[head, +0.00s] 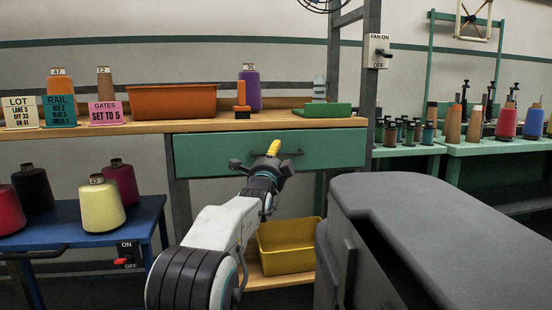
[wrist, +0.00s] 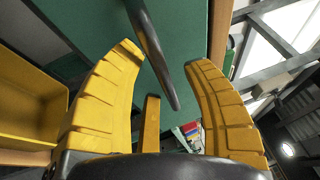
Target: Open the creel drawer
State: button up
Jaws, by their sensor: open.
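The creel drawer (head: 215,153) has a wide green front under the wooden bench top and looks closed. Its dark bar handle (head: 291,154) is partly hidden behind my gripper (head: 274,147) in the head view. In the wrist view, the green drawer front (wrist: 184,22) fills the upper middle. The dark handle (wrist: 153,50) runs down between the two spread yellow fingers of my gripper (wrist: 164,56). The fingers are open, one on each side of the handle, with visible gaps. I cannot tell how deep the handle sits between them.
A yellow bin (head: 288,248) stands on a low shelf below the drawer; it also shows in the wrist view (wrist: 28,110). A blue cart (head: 140,218) with yarn cones is at left.

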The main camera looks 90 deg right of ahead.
jog(key=shift+d, duration=0.1)
jog(key=shift+c, duration=0.4)
grip_shut()
dwell(0.3)
